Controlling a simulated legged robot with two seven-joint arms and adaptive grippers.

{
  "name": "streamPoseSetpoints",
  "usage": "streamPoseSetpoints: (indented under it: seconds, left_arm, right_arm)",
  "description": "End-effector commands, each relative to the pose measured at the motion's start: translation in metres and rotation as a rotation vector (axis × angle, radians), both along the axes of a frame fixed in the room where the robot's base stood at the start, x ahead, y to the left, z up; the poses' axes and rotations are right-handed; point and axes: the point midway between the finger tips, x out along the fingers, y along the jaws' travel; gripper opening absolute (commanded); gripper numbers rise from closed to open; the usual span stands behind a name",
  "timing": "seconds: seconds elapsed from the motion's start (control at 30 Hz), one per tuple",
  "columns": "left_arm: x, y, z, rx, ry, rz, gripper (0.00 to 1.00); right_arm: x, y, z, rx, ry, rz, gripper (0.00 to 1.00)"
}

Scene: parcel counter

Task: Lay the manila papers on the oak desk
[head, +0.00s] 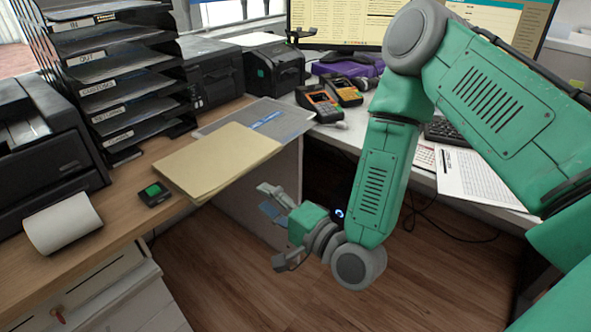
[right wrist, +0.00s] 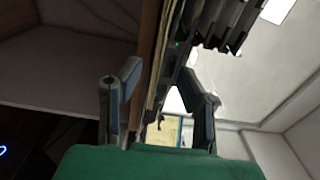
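The manila papers (head: 218,160) lie flat as a stack on the oak desk (head: 125,218), with their front right edge at or slightly past the desk's edge. They partly cover a grey clear folder (head: 268,118). My right gripper (head: 276,228) is open and empty, in the air off the desk's front edge, to the lower right of the papers and apart from them. In the right wrist view its two fingers (right wrist: 160,92) stand apart; a thin pale strip (right wrist: 164,60), seemingly the papers edge-on, shows beyond and between them. My left gripper is not in view.
A small black device with a green screen (head: 153,194) and a paper roll (head: 62,222) lie left of the papers. A black tray rack (head: 115,75) and printers stand behind. Card terminals (head: 320,103) stand further right. Open floor (head: 235,285) lies below the gripper.

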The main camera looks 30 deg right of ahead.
Motion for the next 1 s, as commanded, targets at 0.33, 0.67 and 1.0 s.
streamPoseSetpoints:
  seconds: [0.33, 0.67, 1.0]
  left_arm:
    - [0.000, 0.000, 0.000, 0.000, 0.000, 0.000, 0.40]
    - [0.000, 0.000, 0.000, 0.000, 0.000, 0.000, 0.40]
    - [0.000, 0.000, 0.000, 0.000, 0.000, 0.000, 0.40]
  right_arm:
    - [-0.035, 0.012, -0.072, -0.343, 0.207, 0.116, 0.33]
    - [-0.220, -0.056, -0.218, -1.273, 0.794, 0.767, 0.33]
    - [-0.267, -0.084, -0.224, -1.407, 0.919, 0.970, 0.33]
